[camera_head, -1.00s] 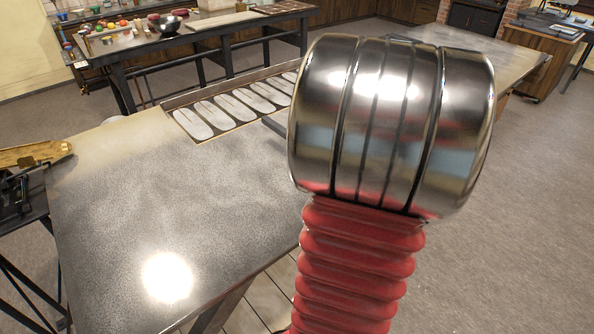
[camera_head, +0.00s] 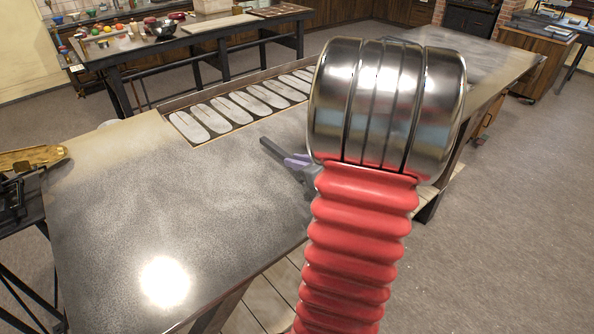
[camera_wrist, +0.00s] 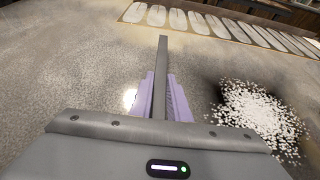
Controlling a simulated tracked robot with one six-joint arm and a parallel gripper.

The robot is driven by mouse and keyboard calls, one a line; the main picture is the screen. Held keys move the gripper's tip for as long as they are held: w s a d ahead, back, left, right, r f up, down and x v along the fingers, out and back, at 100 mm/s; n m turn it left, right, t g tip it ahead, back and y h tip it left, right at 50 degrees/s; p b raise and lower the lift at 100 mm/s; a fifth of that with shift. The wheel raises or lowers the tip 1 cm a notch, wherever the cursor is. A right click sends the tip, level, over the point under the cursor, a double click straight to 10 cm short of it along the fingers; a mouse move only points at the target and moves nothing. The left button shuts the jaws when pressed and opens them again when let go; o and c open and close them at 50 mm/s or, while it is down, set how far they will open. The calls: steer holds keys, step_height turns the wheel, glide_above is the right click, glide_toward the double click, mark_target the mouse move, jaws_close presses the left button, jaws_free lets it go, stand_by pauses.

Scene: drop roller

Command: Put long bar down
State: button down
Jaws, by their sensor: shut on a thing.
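The long bar (camera_wrist: 161,62) is a straight grey bar. In the wrist view it points away from my gripper (camera_wrist: 163,98), between two purple fingers that are shut on it. In the head view the bar (camera_head: 270,147) sticks out to the left of my gripper (camera_head: 297,162), over the metal-topped table (camera_head: 120,220). My silver and red arm hides much of the gripper. I cannot tell whether the bar touches the tabletop.
A row of pale oval slabs (camera_head: 240,103) lies along the table's far edge. White crumbs (camera_wrist: 255,110) are scattered right of the bar in the wrist view. A back table holds a dark bowl (camera_head: 161,28) and small coloured things. The table's left part is clear.

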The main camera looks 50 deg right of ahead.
mark_target(297, 177)
steer(key=shift+f, duration=1.55)
steer(key=shift+f, duration=0.1)
steer(key=c, duration=1.7)
jaws_free()
steer(key=shift+f, duration=0.1)
steer(key=shift+s+r, duration=0.25)
steer(key=shift+s, duration=0.15)
steer(key=v, duration=1.1)
steer(key=shift+s+a, duration=0.1)
steer(key=shift+s, duration=0.05)
